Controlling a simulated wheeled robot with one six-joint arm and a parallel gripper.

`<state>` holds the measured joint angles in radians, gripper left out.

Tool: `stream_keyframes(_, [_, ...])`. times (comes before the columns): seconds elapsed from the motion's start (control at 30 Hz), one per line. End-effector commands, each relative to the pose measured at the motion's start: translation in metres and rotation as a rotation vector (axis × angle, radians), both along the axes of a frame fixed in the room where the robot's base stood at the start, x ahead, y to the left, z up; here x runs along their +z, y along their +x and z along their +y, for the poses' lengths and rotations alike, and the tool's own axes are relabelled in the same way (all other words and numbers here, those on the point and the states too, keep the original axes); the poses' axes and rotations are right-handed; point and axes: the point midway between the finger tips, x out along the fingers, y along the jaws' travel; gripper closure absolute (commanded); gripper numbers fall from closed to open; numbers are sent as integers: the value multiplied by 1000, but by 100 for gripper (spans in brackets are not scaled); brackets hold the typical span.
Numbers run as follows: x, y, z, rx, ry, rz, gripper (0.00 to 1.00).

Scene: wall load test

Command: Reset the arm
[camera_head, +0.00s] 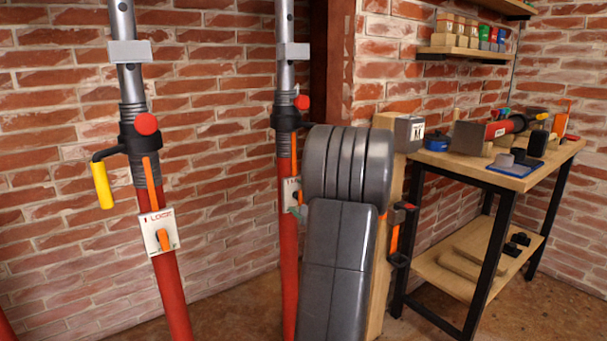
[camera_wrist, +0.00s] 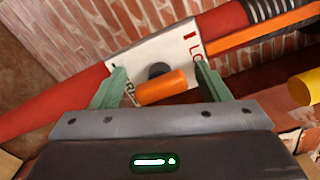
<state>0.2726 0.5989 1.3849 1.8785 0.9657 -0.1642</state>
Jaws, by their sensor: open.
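In the wrist view, my gripper (camera_wrist: 163,84) is open. Its two greenish fingers stand apart on either side of an orange lever (camera_wrist: 165,86) on a white lock plate (camera_wrist: 190,48). Whether they touch it I cannot tell. The plate sits on a red post (camera_wrist: 55,100). In the head view, my grey arm covers the middle and hides most of the gripper. A red and grey post stands at left with a lock plate (camera_head: 160,232), an orange lever and a yellow crank handle (camera_head: 102,185). A second post (camera_head: 287,240) stands just left of my arm, its lock plate (camera_head: 291,194) partly covered.
A workbench (camera_head: 565,152) with tools and a blue tray stands at right, with a lower shelf (camera_head: 470,262). Wall shelves (camera_head: 465,52) hold small boxes and jars. Brick walls close off the back. A yellow part (camera_wrist: 306,88) is close to the gripper's right side in the wrist view.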

Motion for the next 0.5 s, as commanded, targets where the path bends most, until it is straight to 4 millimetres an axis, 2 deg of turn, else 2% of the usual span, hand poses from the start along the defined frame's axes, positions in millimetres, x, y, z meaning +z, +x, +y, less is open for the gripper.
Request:
stream_keyframes(0.03, [5,0,0,0,18,16,31])
stream_keyframes(0.5, [6,0,-1,0,197,144,31])
